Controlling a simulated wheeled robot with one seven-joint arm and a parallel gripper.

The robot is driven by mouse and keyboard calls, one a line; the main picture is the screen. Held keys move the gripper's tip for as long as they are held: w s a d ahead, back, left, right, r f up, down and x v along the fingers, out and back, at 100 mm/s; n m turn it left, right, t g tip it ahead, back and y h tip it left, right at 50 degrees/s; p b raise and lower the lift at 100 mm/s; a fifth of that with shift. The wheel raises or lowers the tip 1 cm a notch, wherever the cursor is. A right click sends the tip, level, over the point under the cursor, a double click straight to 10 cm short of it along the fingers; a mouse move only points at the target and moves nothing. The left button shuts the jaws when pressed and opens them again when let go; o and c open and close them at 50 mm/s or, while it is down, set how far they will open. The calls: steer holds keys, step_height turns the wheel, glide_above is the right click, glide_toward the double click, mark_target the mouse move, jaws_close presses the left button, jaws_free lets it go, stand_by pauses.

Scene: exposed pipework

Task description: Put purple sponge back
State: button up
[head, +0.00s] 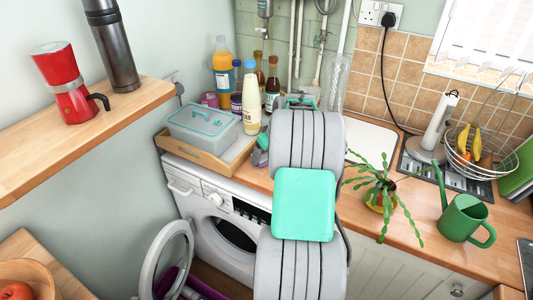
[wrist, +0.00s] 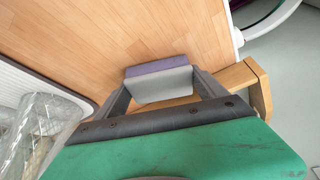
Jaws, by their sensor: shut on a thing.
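The purple sponge (wrist: 158,68), with a light grey layer, is between the two dark fingers of my gripper (wrist: 162,84) in the wrist view. My gripper is shut on it, over the wooden counter (wrist: 110,40). I cannot tell whether the sponge touches the counter.
A wooden tray (head: 195,157) with a grey lidded box (head: 203,124) stands left of my arm, near several bottles (head: 251,112). A plant (head: 380,197) and a green watering can (head: 465,218) are on the right. The washing machine door (head: 167,262) hangs open below.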

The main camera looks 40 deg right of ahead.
steer(key=shift+f, duration=0.15)
steer(key=o, duration=0.7)
steer(key=shift+f, duration=0.1)
steer(key=o, duration=0.4)
